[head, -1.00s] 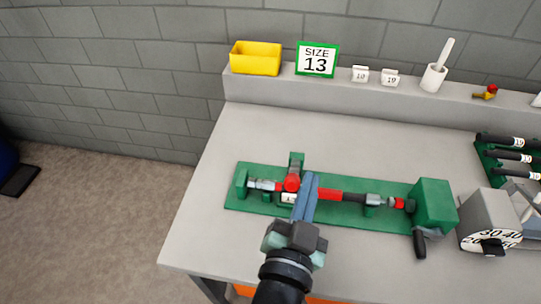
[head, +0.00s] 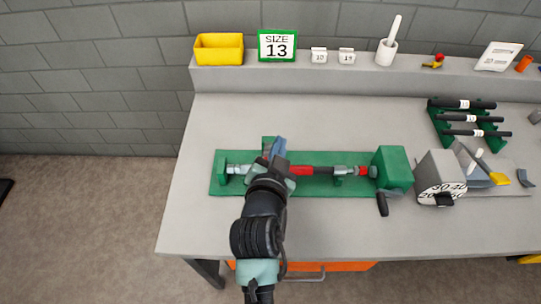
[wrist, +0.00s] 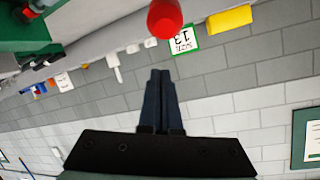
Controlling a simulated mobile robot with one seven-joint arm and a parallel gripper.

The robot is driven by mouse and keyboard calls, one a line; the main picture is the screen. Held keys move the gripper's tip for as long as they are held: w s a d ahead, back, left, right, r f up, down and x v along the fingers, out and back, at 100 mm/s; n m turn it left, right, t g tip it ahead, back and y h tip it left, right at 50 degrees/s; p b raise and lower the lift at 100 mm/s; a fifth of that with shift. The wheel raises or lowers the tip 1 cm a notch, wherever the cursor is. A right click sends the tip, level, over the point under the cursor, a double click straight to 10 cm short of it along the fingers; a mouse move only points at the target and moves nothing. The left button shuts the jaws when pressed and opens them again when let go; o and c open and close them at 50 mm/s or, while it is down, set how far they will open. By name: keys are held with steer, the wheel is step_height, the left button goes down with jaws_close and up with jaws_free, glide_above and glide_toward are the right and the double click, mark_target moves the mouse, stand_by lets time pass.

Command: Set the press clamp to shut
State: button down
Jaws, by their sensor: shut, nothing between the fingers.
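The green press fixture (head: 325,187) lies along the bench with a red and metal rod (head: 310,171) across it. The press clamp is mostly hidden behind my gripper in the head view; a green post (head: 266,141) shows beside the fingers. In the wrist view a red rounded knob (wrist: 164,18), probably the clamp's handle end, shows just beyond the fingertips. My gripper (head: 279,142) is shut and empty, its blue fingers over the left half of the fixture. Whether the knob touches the fingers, and the clamp's position, I cannot tell.
A green block (head: 393,168) with a black handle (head: 382,204) ends the fixture at right. A grey dial box (head: 440,176) and a rack of black tools (head: 468,120) stand further right. A yellow bin (head: 218,48) and a SIZE 13 sign (head: 277,45) stand on the back ledge.

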steer(key=shift+s+a+f, duration=0.25)
steer(key=shift+a+f, duration=0.05)
steer(key=shift+f, duration=0.25)
steer(key=shift+s+a+f, duration=0.2)
steer(key=shift+a+f, duration=0.05)
steer(key=shift+f, duration=0.25)
steer(key=shift+s+a+f, duration=0.25)
steer(key=shift+a+f, duration=0.05)
steer(key=shift+f, duration=0.25)
steer(key=shift+f, duration=0.15)
